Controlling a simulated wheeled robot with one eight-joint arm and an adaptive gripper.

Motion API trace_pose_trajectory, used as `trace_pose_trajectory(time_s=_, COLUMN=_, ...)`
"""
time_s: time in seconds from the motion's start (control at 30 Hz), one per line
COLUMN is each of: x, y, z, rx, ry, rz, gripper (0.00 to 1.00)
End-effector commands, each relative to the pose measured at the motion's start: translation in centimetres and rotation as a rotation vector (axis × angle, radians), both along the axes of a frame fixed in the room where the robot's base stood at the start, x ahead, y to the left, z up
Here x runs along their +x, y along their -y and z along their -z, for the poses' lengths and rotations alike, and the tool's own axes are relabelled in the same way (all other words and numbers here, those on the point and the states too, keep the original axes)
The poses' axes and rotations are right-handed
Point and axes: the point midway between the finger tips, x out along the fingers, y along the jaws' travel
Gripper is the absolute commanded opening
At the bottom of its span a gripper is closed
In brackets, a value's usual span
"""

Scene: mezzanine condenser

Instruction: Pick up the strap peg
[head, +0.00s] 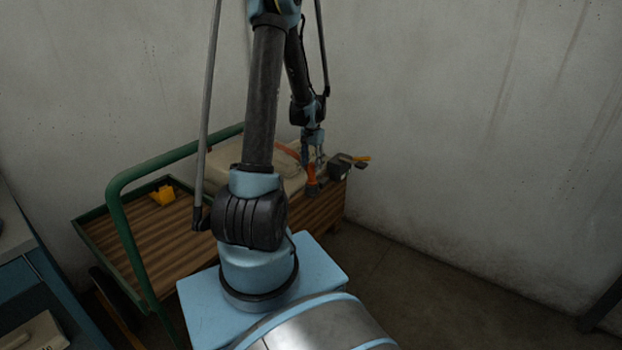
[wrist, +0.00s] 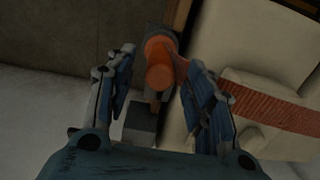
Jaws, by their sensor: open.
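The strap peg looks to be the orange upright piece (head: 311,178) at the right end of the wooden cart, beside the beige padded load. In the wrist view the orange peg (wrist: 159,76) shows nearly end-on, with its rounded end toward the camera. My gripper (head: 313,160) is above the peg, fingers pointing down. In the wrist view my gripper (wrist: 160,68) is open, with one finger to each side of the peg. I cannot tell whether the fingers touch it. The peg's lower part is hidden.
A reddish strap (wrist: 275,112) crosses the beige load (wrist: 235,40) close to the right finger. A dark grey block (wrist: 140,122) is near the peg. A yellow piece (head: 163,195) lies on the cart deck (head: 130,225). The green rail (head: 120,225) rises at left; a wall is behind.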

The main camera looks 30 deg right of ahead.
Motion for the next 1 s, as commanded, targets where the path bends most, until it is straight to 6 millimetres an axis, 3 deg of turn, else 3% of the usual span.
trace_pose_trajectory(time_s=0.17, x=0.0, y=0.0, z=0.7, rx=0.000, ry=0.000, rz=0.000, gripper=0.49)
trace_pose_trajectory(time_s=0.53, x=0.1, y=0.0, z=4.8, rx=0.000, ry=0.000, rz=0.000, gripper=0.49)
trace_pose_trajectory(time_s=0.9, x=0.1, y=0.0, z=5.4, rx=0.000, ry=0.000, rz=0.000, gripper=0.49)
trace_pose_trajectory(time_s=0.93, x=0.1, y=0.0, z=5.4, rx=0.000, ry=0.000, rz=0.001, gripper=0.46)
trace_pose_trajectory(time_s=1.0, x=0.1, y=0.0, z=5.4, rx=0.000, ry=0.000, rz=0.001, gripper=0.31)
